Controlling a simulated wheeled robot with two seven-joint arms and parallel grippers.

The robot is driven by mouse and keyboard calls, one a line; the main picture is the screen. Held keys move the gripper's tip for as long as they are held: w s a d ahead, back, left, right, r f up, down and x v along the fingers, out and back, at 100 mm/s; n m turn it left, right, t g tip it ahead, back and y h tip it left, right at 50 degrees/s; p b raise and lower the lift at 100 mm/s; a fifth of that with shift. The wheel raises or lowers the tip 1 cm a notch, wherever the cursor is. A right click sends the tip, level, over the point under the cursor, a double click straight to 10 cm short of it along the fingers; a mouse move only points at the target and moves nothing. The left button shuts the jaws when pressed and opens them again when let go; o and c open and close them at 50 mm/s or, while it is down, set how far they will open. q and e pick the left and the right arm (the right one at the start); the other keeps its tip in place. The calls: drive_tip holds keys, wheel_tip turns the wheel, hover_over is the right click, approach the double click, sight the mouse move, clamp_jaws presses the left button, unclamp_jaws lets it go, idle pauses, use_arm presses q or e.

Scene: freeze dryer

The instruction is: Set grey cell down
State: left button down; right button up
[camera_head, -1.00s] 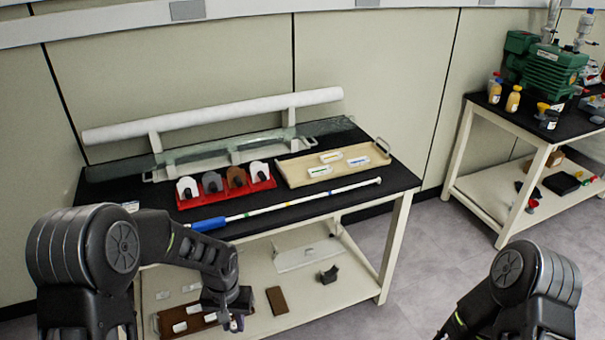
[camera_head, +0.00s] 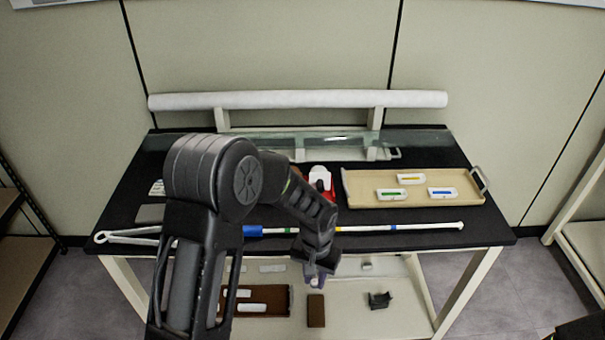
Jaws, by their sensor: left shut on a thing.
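My left gripper (camera_head: 316,272) hangs in front of the table's front edge, over the lower shelf, with its fingers pointing down. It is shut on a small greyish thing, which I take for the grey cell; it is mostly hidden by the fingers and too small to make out. The black tabletop (camera_head: 420,222) lies behind and above the gripper. On it, a wooden tray (camera_head: 365,186) holds white cells with yellow (camera_head: 411,179), green (camera_head: 391,194) and blue (camera_head: 441,192) marks. A red rack (camera_head: 329,193) is mostly hidden behind my left arm. My right gripper is out of view.
A long blue and white rod (camera_head: 390,228) lies along the table's front. A white tube (camera_head: 300,99) rests on stands at the back, with a glass tube (camera_head: 425,140) before it. The lower shelf holds a brown tray (camera_head: 282,300), a brown block (camera_head: 316,311) and a black holder (camera_head: 380,299).

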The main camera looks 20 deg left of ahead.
sight(314, 282)
use_arm(q)
wheel_tip(314, 282, down, 4)
drive_tip(key=b, duration=0.4)
drive_tip(key=shift+r, duration=0.1)
